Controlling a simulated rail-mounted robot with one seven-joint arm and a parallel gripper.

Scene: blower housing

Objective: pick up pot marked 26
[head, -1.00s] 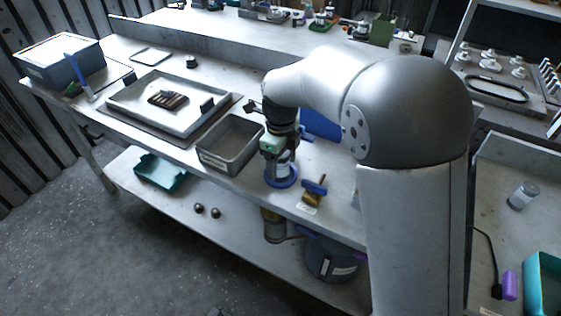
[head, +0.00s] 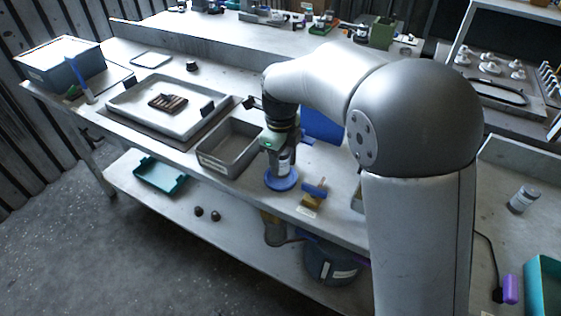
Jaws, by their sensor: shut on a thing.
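My gripper (head: 283,160) points down over the front of the bench and is shut on a small pale pot (head: 284,168) with a dark label. The pot is upright above a round blue base (head: 281,179); I cannot tell whether it touches it. The fingers hide part of the pot, and the number on it is too small to read. Another pot with a label (head: 522,199) stands on the bench at the right, apart from my gripper.
A grey open bin (head: 229,148) is left of my gripper, with a white tray (head: 129,108) beyond it. A blue panel (head: 322,125) stands behind. A lower shelf (head: 130,176) runs below.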

